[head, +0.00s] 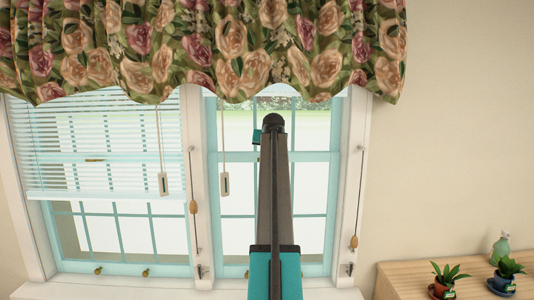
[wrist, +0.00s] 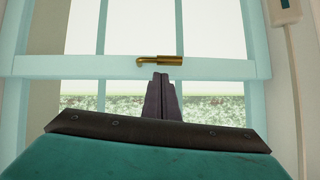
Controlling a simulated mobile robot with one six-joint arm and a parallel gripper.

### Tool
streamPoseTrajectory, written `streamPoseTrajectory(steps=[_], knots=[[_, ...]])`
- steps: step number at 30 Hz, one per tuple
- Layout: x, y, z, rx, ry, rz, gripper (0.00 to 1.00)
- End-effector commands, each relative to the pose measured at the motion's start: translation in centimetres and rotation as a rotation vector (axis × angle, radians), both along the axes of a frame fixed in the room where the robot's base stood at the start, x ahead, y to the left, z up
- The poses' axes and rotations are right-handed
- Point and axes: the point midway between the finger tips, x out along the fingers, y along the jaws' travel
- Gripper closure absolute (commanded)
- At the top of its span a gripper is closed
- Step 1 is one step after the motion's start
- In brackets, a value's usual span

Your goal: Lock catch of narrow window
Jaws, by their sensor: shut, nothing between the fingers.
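The narrow window (head: 313,185) is the right one in the head view, with a pale blue frame. My arm stands in front of its middle and hides its catch there. In the wrist view the brass catch (wrist: 160,61) lies on the pale blue meeting rail (wrist: 215,68), its bent end pointing left along the rail. I cannot tell whether it is locked. My gripper (wrist: 162,78) is shut and empty, its tips just below the catch in that picture. I cannot tell whether they touch the rail or catch.
A wider window (head: 120,235) with a half-lowered blind (head: 90,130) stands at the left. Pull cords with weights (head: 225,185) hang by the frames. A floral valance (head: 200,50) covers the top. A wooden cabinet (head: 405,275) with potted plants (head: 447,280) stands at the lower right.

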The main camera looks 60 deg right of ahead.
Motion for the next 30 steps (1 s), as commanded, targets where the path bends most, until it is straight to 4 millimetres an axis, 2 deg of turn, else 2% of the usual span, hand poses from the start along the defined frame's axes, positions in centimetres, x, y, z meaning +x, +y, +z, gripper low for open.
streamPoseTrajectory(steps=[8, 11, 24, 30], knots=[[-0.2, 0.6, 3.4, -0.002, -0.001, 0.001, 1.0], [-1.0, 1.4, 3.4, -0.002, -0.001, -0.001, 1.0], [-3.7, 5.8, 6.8, -0.003, -0.001, 0.001, 1.0], [-4.5, 7.2, 7.9, -0.002, -0.001, 0.002, 1.0]])
